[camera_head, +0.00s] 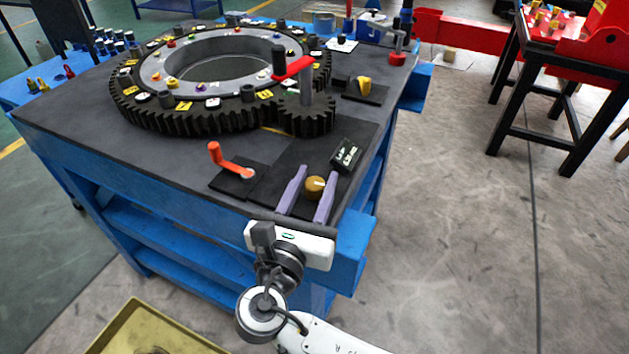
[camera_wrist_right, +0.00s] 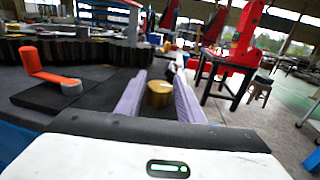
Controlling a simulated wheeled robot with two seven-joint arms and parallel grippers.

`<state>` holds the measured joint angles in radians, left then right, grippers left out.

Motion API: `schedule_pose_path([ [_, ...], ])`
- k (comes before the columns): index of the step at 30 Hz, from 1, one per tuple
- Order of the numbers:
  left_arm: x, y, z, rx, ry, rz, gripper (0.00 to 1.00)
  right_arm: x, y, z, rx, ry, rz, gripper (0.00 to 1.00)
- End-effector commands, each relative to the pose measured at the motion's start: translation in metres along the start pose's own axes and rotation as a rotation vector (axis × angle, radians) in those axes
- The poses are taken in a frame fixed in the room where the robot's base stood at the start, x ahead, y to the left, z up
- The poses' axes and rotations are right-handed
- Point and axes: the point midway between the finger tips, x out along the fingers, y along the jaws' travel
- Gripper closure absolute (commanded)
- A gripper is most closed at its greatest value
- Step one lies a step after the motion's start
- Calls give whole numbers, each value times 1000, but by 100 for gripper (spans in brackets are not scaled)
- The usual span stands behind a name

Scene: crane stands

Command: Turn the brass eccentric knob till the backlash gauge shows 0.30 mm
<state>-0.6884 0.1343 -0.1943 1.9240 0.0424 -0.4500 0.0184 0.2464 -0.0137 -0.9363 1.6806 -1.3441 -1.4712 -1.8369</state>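The brass eccentric knob (camera_head: 315,187) stands on a dark plate near the front right corner of the table. It also shows in the right wrist view (camera_wrist_right: 160,94). My right gripper (camera_head: 308,188) is open, with its two lilac fingers on either side of the knob and a gap visible at least on one side. The backlash gauge (camera_head: 346,155) is a small black display just behind the knob; its digits are too small to read. The small pinion gear (camera_head: 307,118) meets the large toothed ring (camera_head: 190,122). My left gripper is not in view.
An orange-red crank handle (camera_head: 231,162) on a dark base stands left of the knob. A yellow piece (camera_head: 363,85) on a dark base sits behind the gauge. Open floor lies to the right of the table.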

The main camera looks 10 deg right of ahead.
Motion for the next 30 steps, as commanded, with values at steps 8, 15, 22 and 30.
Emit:
schedule_pose_path([
  [8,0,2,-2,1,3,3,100,0,0,1,0,-2,0,52],
  [15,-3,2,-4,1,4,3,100,0,0,16,4,-3,0,52],
  [22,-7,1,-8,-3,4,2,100,0,0,62,6,-2,1,52],
  [30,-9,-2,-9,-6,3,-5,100,0,0,97,2,-2,-1,52],
])
